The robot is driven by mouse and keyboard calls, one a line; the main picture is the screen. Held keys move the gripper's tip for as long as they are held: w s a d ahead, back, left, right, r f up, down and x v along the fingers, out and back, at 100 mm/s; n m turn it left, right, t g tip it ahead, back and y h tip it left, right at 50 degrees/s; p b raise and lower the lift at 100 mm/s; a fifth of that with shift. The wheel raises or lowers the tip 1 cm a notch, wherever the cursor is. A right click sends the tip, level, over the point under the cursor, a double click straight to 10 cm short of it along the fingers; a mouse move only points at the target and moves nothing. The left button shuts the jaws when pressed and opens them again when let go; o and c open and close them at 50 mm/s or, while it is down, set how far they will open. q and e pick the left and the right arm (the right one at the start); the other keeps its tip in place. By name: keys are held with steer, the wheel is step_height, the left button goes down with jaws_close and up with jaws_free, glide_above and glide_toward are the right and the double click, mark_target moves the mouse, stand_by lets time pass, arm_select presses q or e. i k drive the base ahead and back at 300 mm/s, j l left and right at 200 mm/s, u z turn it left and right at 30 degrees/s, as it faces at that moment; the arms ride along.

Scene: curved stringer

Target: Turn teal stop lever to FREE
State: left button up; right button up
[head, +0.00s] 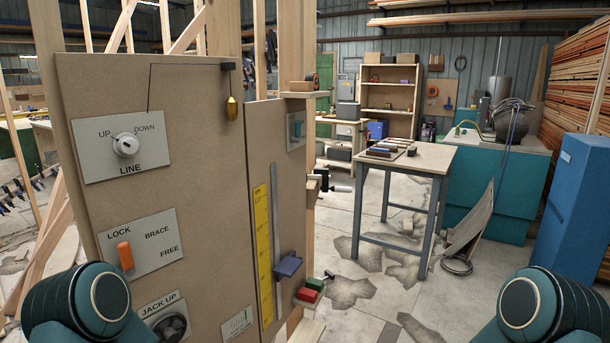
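A small teal lever (296,129) stands roughly upright on a grey plate high on the narrower right panel; its markings are too small to read. On the larger left panel, a white plate (143,247) reads LOCK, BRACE and FREE. The lever on that plate is orange (125,256), and its upper end points up toward LOCK. Only rounded teal parts of my arms show at the bottom left and bottom right. Neither gripper is in view, and nothing of mine is seen touching a lever.
The left panel also carries an UP/DOWN LINE knob (126,145), a JACK UP dial (171,328) and a hanging brass weight (231,108). A yellow scale (262,254) with a blue slider (289,265) is on the right panel. A workbench (405,160) stands beyond, with open floor before it.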

mark_target(296, 139)
steer(key=i+l+u, duration=0.1)
steer(key=i+l, duration=0.15)
steer(key=i+l+u, duration=0.15)
steer(key=i+l, duration=0.15)
steer(key=i+l+u, duration=0.1)
steer(key=i+l, duration=0.2)
steer(key=i+l+u, duration=0.15)
steer(key=l, duration=0.25)
steer(key=i+l+u, duration=0.1)
steer(key=i+l, duration=0.25)
steer(key=i+l+u, duration=0.1)
steer(key=i+l, duration=0.15)
steer(key=l, duration=0.15)
steer(key=i+l+u, duration=0.15)
steer(key=l, duration=0.25)
steer(key=i, duration=0.05)
